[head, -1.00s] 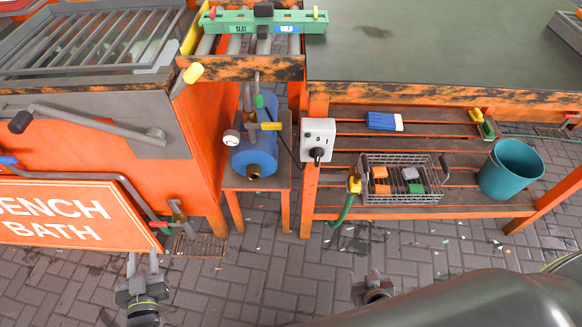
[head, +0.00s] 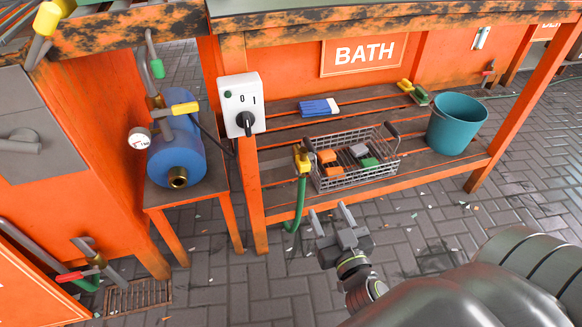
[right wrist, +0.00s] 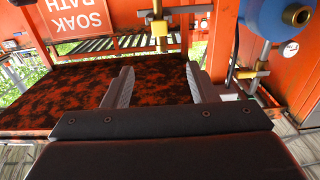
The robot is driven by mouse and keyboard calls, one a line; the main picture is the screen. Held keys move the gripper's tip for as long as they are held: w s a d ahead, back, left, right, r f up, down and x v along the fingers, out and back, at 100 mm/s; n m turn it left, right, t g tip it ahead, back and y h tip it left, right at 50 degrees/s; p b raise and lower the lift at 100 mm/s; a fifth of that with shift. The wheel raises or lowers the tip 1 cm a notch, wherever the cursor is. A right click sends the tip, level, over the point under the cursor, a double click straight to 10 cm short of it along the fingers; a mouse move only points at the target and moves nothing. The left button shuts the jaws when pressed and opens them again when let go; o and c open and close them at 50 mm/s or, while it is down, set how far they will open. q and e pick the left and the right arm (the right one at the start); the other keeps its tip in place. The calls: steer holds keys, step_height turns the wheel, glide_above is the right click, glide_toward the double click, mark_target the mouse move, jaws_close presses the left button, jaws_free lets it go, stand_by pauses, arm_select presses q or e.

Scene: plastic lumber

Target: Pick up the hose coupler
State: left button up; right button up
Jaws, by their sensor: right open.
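The hose coupler appears to be the yellow fitting (head: 302,158) at the top of a green hose (head: 298,205), at the front edge of the slatted shelf beside the wire basket. My right gripper (head: 328,214) is open and empty, in front of the shelf and below the coupler in the head view, apart from it. In the right wrist view its two fingers (right wrist: 161,80) are spread with nothing between them. A yellow fitting (right wrist: 160,30) shows beyond them there; I cannot tell whether it is the coupler. My left gripper is not in view.
The wire basket (head: 396,150) holds several coloured blocks. A teal bucket (head: 455,125), a blue brush-like item (head: 318,107) and a switch box (head: 240,100) are nearby. A blue tank (head: 178,150) stands at left.

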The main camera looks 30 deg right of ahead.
steer(key=p, duration=0.1)
glide_toward(306, 166)
steer(key=x, duration=0.4)
steer(key=shift+w+d, duration=0.1)
steer(key=shift+w, duration=0.3)
steer(key=shift+x, duration=3.05)
steer(key=shift+f, duration=0.1)
steer(key=c, duration=1.1)
steer(key=shift+c, duration=0.2)
